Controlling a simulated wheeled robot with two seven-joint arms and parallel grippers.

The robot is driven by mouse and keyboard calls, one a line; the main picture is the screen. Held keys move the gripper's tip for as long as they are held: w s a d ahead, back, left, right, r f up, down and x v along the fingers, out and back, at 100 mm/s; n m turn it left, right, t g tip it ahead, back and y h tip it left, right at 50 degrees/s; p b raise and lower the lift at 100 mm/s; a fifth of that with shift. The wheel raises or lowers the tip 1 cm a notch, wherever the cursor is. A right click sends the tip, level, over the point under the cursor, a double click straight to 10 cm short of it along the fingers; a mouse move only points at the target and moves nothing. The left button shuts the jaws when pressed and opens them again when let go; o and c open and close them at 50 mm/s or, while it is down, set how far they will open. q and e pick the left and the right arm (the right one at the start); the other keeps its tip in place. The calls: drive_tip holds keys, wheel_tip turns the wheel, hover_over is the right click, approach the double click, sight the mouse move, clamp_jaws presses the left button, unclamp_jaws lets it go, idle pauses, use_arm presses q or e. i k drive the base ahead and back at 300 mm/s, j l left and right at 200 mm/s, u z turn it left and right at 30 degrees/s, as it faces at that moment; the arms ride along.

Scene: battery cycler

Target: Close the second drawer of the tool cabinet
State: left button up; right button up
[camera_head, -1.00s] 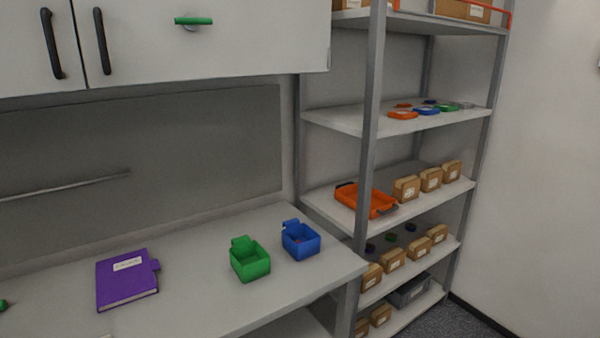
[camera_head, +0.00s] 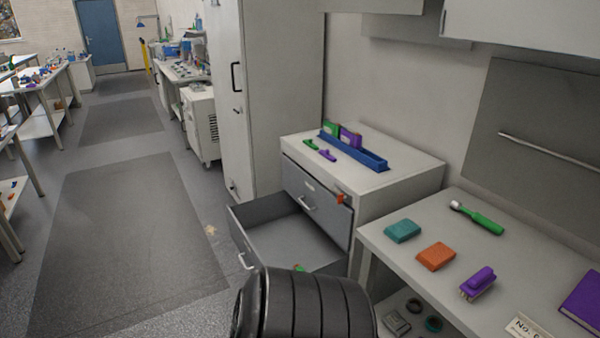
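The tool cabinet (camera_head: 395,202) is white with grey drawer fronts and stands left of the workbench. Its upper drawer (camera_head: 312,190) appears shut or nearly so, with a bar handle on its front. The drawer below it, the second drawer (camera_head: 290,241), is pulled far out toward the left, and its grey floor shows. Its front carries a light handle (camera_head: 245,262). A small green and orange item (camera_head: 299,268) shows at its near side. A dark ribbed part of my own body covers the drawer's near corner in the picture. Neither gripper is in view.
A blue tray (camera_head: 365,158) and green and purple items lie on the cabinet top. The workbench (camera_head: 400,240) on the right holds teal and orange blocks, brushes and a purple book. A tall white cabinet (camera_head: 270,90) stands behind. The floor left of the drawer is clear.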

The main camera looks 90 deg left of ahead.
sight(272, 230)
drive_tip(key=u, duration=3.2)
